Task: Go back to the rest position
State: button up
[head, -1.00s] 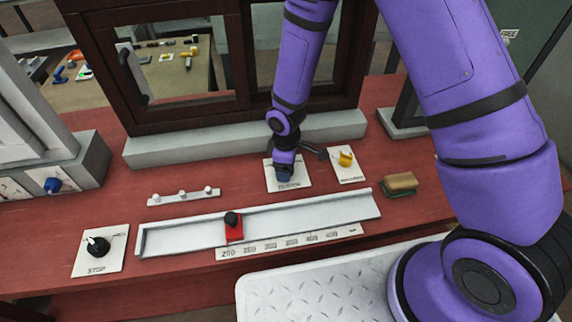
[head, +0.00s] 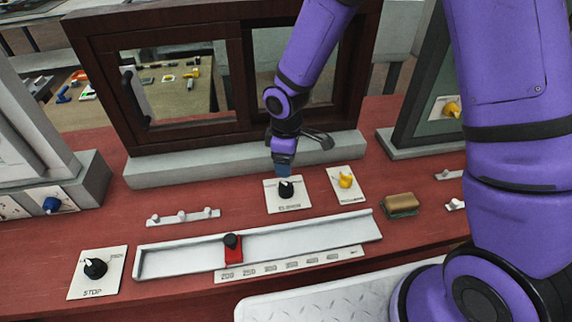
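My purple arm reaches down over the red table. My gripper (head: 284,170) is just behind and above a black knob (head: 286,189) on a white plate (head: 288,207) near the table's middle. The knob shows clear of it, and a small gap seems to lie between them. The fingertips are dark blue and small, so I cannot tell whether they are open or shut. I see nothing held in them.
A dark framed window (head: 187,83) on a grey sill stands behind the gripper. A yellow knob (head: 345,180), a sponge (head: 400,204), a rail with a red slider (head: 233,250) and a STOP knob (head: 95,268) are around it. Bare red table (head: 240,195) lies left of the plate.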

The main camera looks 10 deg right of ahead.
dwell(0.4)
jog(key=s+d+r+m+t, duration=0.1)
jog(key=s+d+r+m, duration=0.15)
jog(key=d+r, duration=0.55)
jog(key=s+d+r+m+t, duration=0.1)
jog(key=d+r+m+t, duration=0.2)
jog(key=r, duration=0.9)
jog(key=s+d+r+m, duration=0.4)
jog(key=s+r, duration=0.2)
jog(key=s, duration=0.3)
jog(key=s+d+r+m+t, duration=0.1)
jog(key=s+d+r+m, duration=0.3)
jog(key=s, duration=0.5)
notch_tip(320, 180, up, 2)
jog(key=shift+d+r, duration=0.2)
jog(key=shift+d, duration=0.3)
jog(key=shift+s, duration=0.1)
